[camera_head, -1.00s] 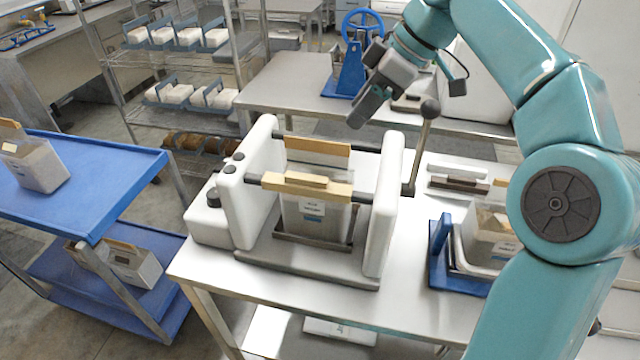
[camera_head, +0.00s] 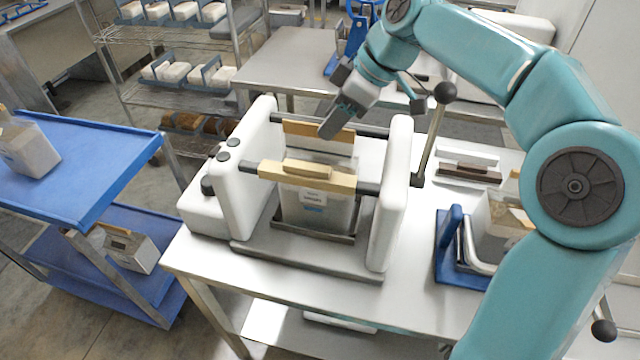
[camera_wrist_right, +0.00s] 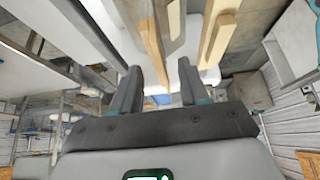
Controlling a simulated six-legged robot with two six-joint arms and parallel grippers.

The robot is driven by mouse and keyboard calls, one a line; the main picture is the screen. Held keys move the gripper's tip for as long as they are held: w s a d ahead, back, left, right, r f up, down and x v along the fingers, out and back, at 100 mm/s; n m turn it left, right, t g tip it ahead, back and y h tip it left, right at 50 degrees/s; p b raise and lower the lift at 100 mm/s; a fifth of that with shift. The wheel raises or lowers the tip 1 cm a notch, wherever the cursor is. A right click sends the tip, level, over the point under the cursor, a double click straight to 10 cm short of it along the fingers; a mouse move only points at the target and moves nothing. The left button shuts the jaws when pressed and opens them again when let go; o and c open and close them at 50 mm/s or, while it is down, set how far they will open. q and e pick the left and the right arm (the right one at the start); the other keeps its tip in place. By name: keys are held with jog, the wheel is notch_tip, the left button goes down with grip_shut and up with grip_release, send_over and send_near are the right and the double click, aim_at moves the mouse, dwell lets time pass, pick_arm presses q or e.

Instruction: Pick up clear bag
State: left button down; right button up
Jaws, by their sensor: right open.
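A clear bag (camera_head: 316,208) with a small printed label hangs upright in the white bench machine (camera_head: 393,200). Its top is between two pale wooden bars, the front bar (camera_head: 307,178) and the back bar (camera_head: 294,129). My right gripper (camera_head: 331,128) is above the rear of the bag, close to the back bar; I cannot tell if it touches. The wooden bars (camera_wrist_right: 215,40) show beyond the fingers. My left gripper is not in view.
A lever with a dark knob (camera_head: 445,93) rises right of the machine. A blue stand with another bag (camera_head: 490,222) is at the bench's right. A blue cart (camera_head: 100,165) at left carries similar bags. A shelf rack (camera_head: 165,100) stands behind.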

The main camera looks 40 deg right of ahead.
aim_at(319, 155)
jog(key=x, duration=0.5)
jog(key=shift+w+f, duration=0.2)
jog(key=shift+f, duration=0.15)
jog(key=c, duration=0.8)
jog(key=shift+r, duration=0.15)
grip_shut()
